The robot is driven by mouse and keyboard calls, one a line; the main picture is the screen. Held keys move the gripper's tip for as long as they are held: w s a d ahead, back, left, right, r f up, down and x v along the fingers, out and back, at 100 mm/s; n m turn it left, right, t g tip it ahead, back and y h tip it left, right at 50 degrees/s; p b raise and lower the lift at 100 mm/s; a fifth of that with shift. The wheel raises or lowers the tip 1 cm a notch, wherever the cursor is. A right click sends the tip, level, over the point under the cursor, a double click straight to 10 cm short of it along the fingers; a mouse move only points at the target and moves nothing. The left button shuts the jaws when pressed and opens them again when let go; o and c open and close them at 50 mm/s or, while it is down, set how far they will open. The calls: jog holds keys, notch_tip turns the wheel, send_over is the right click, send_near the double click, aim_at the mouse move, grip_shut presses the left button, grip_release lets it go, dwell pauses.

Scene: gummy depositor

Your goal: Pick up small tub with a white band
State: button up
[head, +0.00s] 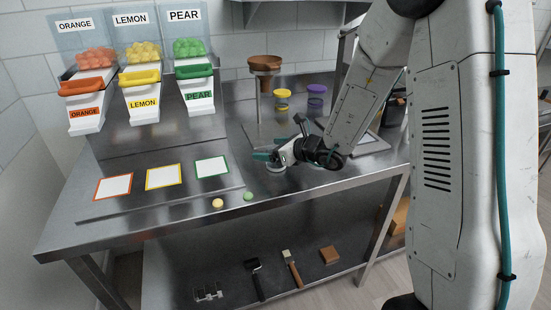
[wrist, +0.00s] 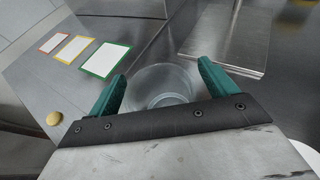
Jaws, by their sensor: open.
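A small clear, open-topped tub (wrist: 168,84) stands on the steel bench between my fingers in the wrist view. In the head view the tub (head: 277,168) shows as a small pale shape just under the fingers, mostly hidden by my gripper (head: 275,156). Its white band cannot be made out clearly. In the wrist view my gripper (wrist: 160,72) is open, with one teal finger on each side of the tub. A gap shows between the tub and the right finger. The left finger is close to the tub's rim, and I cannot tell whether it touches.
A yellow-banded tub (head: 283,100) and a purple-banded tub (head: 316,98) stand behind, near a brown funnel (head: 264,64) on a stand. A yellow gummy (head: 217,203) and a green gummy (head: 248,196) lie near the front edge. Three colour-framed cards, including a green one (head: 212,168), lie left.

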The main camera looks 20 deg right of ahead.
jog(key=c, duration=1)
jog(key=shift+c, duration=0.2)
jog(key=shift+r, duration=0.1)
